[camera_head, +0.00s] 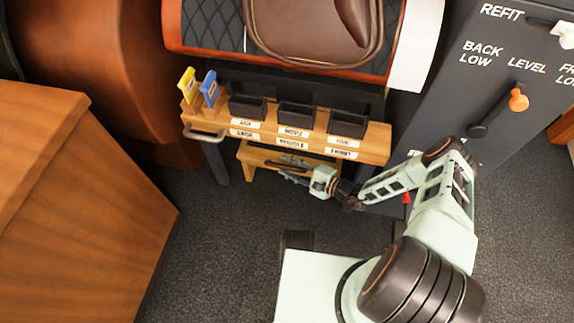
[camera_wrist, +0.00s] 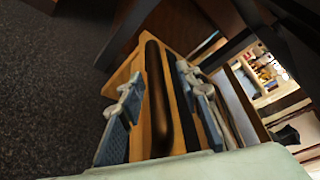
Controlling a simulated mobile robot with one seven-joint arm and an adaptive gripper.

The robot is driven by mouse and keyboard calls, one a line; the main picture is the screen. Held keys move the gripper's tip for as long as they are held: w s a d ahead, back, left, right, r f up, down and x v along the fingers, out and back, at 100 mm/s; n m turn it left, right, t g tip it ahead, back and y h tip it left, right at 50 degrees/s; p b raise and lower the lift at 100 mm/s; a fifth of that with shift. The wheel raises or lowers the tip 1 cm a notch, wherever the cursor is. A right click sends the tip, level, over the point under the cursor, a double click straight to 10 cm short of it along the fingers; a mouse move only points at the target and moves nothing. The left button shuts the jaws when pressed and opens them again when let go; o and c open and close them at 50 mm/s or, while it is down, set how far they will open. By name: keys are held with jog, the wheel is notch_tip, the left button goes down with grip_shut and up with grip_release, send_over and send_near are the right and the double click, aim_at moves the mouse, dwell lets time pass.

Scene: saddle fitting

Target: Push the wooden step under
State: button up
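The wooden step (camera_head: 256,156) is a low light-wood stool on the dark carpet, partly beneath the front of the wooden shelf (camera_head: 374,143). Its left leg shows; its right part is hidden by my gripper and the shelf. My gripper (camera_head: 288,167) is low at the near side of the step, its fingers pointing left. In the wrist view the fingers of my gripper (camera_wrist: 160,95) are spread, with the step's wood (camera_wrist: 142,138) and a dark rounded strip (camera_wrist: 158,90) showing between them. I cannot tell whether the fingers touch the step.
The shelf carries black bins (camera_head: 296,116), a yellow tag (camera_head: 187,84) and a blue tag (camera_head: 209,88). A grey control panel (camera_head: 490,85) stands at right and a wooden cabinet (camera_head: 75,210) at left. Carpet (camera_head: 225,230) is open in front of the step.

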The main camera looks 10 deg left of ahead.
jog(key=v, duration=1.1)
jog(key=shift+d, duration=0.3)
jog(key=shift+r, duration=0.1)
